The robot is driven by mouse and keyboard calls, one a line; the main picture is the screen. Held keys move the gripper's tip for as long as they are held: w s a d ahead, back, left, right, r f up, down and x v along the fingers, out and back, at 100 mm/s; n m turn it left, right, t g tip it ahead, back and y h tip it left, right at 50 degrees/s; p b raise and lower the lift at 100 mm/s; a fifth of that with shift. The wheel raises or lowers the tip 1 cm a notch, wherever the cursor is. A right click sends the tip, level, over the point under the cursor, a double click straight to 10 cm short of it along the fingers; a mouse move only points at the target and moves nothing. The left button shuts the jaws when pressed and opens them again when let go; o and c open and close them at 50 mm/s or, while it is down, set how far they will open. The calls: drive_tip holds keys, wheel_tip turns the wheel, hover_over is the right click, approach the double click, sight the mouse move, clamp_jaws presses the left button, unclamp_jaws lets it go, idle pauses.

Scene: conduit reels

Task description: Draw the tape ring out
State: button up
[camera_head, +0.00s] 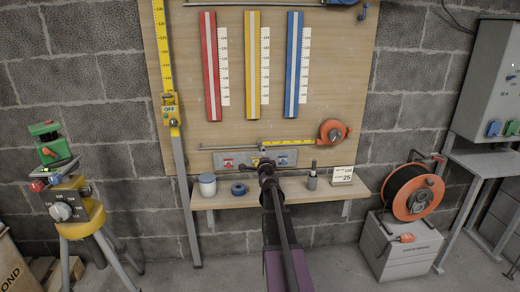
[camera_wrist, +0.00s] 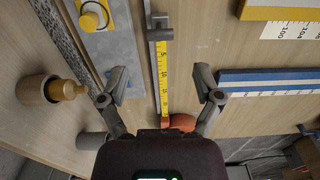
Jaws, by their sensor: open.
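An orange round tape case (camera_head: 332,131) is on the wooden wall board, with a yellow tape (camera_head: 290,142) running left from it. In the wrist view the yellow tape (camera_wrist: 162,75) runs up from the orange case (camera_wrist: 183,122) to a dark grey end piece (camera_wrist: 160,33) on a metal rail. I cannot make out a ring shape there. My gripper (camera_head: 266,163) is in front of the board, below the tape's left part. In the wrist view my gripper (camera_wrist: 162,85) is open and empty, its fingers either side of the tape in the picture. Their distance from it is unclear.
A grey plate (camera_wrist: 108,47) with a yellow round part sits beside the rail. A narrow shelf (camera_head: 290,194) below holds a white jar (camera_head: 207,185), a blue roll (camera_head: 238,189) and a grey can (camera_head: 312,182). An orange reel (camera_head: 415,197) stands at right.

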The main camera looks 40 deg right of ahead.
sight(260, 146)
drive_tip(key=x, duration=0.8)
drive_tip(key=shift+w+d, duration=0.1)
drive_tip(key=shift+w, duration=0.15)
clamp_jaws()
drive_tip(key=shift+d, duration=0.1)
